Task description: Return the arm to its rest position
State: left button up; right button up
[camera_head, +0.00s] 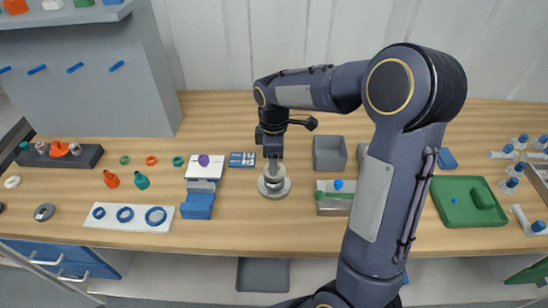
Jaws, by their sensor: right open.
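My right arm (403,170) comes in from the bottom and bends over the table (240,228). Its gripper (273,163) points down, open, directly over a round silver vessel part (275,191) on the wooden tabletop. The fingertips overlap the top of the vessel part in this view, and I cannot tell whether they touch it. The upper arm and elbow hide part of the table to the right of the middle. My left gripper is not in view.
Left of the gripper are a blue-and-white stand (198,205), a white plate with blue rings (105,222) and small coloured fittings. Right of it are a grey bin (330,164), a box with a blue knob (330,208) and a green tray (450,215). A grey shelf unit (100,85) rises at back left.

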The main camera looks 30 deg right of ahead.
notch_tip(320, 180, up, 3)
jog(key=shift+f+p, duration=0.1)
jog(key=shift+p, duration=0.65)
jog(key=shift+s+r, duration=0.2)
jog(key=shift+s, duration=0.05)
jog(key=s+a+r+m+t+y, duration=0.2)
jog(key=s+m, duration=0.4)
jog(key=s, duration=0.5)
jog(key=s+a+r+m+t+y, duration=0.1)
jog(key=s+a+r+m+t, duration=0.2)
jog(key=s+m, duration=0.4)
jog(key=s+a+r, duration=0.1)
jog(key=s+a, duration=0.1)
jog(key=s, duration=0.1)
jog(key=shift+s+a+t+y, duration=0.15)
jog(key=shift+s+t+y, duration=0.15)
jog(key=shift+s+y, duration=0.1)
jog(key=shift+r, duration=0.1)
